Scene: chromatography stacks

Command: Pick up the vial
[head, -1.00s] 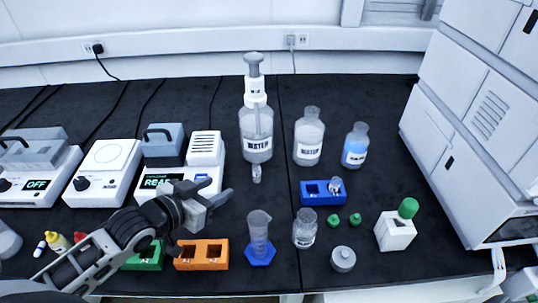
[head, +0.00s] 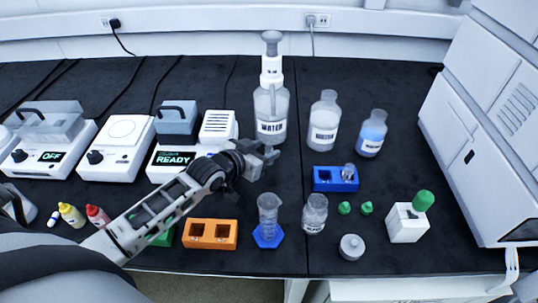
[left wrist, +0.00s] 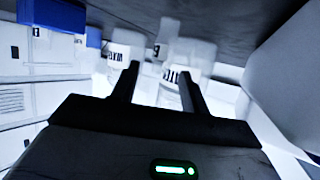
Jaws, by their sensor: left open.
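A small clear vial (head: 348,172) stands in the right part of the blue rack (head: 323,181), right of the middle of the bench. My left gripper (head: 270,156) is open and empty, left of the rack and in front of the dispenser bottle. It is apart from the vial. In the left wrist view the two fingers (left wrist: 161,82) are spread, with blurred labelled bottles beyond them. I cannot make out the vial in that view. My right gripper is not in view.
A dispenser bottle (head: 271,112), a water bottle (head: 323,125) and a blue-liquid bottle (head: 371,133) stand behind. In front are a graduated cylinder (head: 269,217), a glass bottle (head: 315,213), green caps (head: 366,208) and an orange rack (head: 210,234). A large white instrument (head: 490,130) bounds the right.

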